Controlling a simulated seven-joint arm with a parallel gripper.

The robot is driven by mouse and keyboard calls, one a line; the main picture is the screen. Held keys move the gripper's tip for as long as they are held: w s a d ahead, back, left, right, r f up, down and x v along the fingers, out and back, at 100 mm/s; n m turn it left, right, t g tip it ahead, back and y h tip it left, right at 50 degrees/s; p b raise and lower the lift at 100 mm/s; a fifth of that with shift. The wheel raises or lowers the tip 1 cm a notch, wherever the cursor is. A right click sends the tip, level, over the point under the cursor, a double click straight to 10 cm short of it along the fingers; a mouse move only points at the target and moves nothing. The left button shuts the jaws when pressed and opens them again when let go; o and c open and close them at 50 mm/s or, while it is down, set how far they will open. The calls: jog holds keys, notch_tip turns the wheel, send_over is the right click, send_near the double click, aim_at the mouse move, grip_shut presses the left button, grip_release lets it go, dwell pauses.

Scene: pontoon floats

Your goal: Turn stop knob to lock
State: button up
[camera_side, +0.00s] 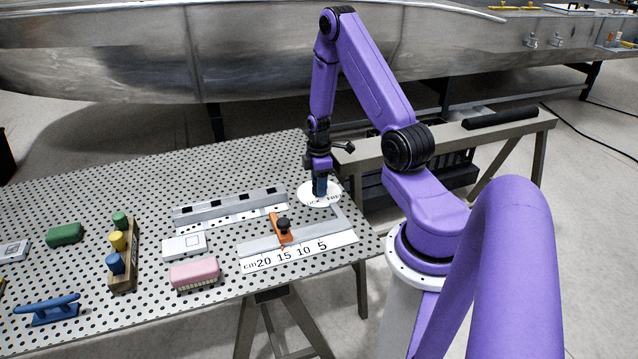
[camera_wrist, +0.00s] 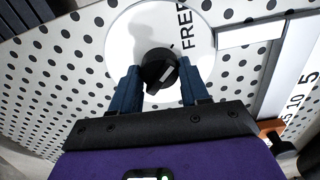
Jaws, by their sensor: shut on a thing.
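The stop knob (camera_wrist: 160,70) is round and black with a pale pointer line. It sits at the middle of a white round dial plate (camera_wrist: 122,38), and the word FREE is printed to the right of the knob in the wrist view. In the side view the dial plate (camera_side: 308,199) is at the far right part of the perforated table. My gripper (camera_wrist: 160,82) has its two blue fingers shut on the knob from both sides. In the side view my gripper (camera_side: 320,190) points down onto the dial and hides the knob. The LOCK lettering is partly hidden there.
A ruler plate (camera_side: 300,250) with an orange slider (camera_side: 281,230) lies just in front of the dial. A metal rail (camera_side: 228,208), white box (camera_side: 184,244), pink brush (camera_side: 194,273) and peg block (camera_side: 123,255) stand left. A large metal hull (camera_side: 250,50) is behind.

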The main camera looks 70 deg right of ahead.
jog(key=m, duration=0.4)
jog(key=shift+s, duration=0.1)
jog(key=m, duration=0.9)
jog(key=shift+m, duration=2)
jog(key=o, duration=1)
jog(key=shift+o, duration=0.2)
